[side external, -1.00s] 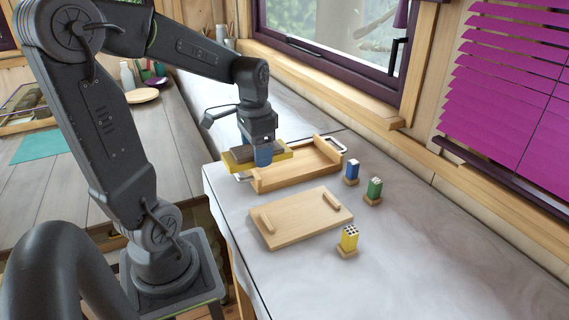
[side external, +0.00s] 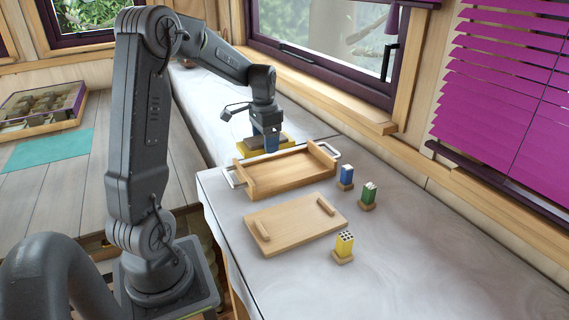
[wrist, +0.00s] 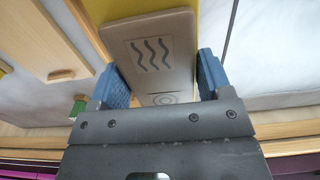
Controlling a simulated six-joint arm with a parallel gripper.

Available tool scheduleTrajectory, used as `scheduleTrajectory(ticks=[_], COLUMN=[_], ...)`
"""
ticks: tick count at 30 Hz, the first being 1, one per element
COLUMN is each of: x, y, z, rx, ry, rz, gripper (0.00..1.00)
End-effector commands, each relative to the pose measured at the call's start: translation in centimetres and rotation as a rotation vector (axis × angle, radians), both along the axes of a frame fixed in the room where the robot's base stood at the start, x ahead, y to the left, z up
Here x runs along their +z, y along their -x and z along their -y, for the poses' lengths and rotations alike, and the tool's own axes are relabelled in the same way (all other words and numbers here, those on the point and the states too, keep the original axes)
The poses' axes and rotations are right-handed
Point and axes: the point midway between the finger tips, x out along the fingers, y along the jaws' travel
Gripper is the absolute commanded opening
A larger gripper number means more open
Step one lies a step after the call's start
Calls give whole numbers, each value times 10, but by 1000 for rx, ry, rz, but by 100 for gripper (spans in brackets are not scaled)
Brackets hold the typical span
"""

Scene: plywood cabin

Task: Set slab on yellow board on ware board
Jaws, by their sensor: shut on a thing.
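My gripper (side external: 267,141) has blue fingers and is shut on the slab, behind the wooden tray. In the wrist view the slab (wrist: 152,50) is grey-brown, stamped with wavy lines and a ring, and lies between the fingers (wrist: 162,85). The yellow board (side external: 287,139) shows around the slab's lower part in the side view. A strip of it (wrist: 212,22) shows beyond the slab in the wrist view. I cannot tell whether it touches the counter. The pale wooden ware board (side external: 292,224), with two raised bars, lies flat and bare in front of the tray.
The wooden tray (side external: 285,176) with metal handles is empty and stands between my gripper and the ware board. Blue (side external: 346,174), green (side external: 369,192) and yellow (side external: 344,243) blocks stand on small bases at the right. The counter's right front is clear.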

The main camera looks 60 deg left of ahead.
Motion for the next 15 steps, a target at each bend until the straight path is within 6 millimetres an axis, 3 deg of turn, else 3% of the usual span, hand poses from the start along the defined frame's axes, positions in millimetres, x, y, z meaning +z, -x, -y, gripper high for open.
scheduleTrajectory(ticks=[7, 15], x=[-26, -48], y=[-38, -44], z=[23, 28], rx=[-2, 2], ry=[0, 2], rz=[1, -2], gripper=[38, 38])
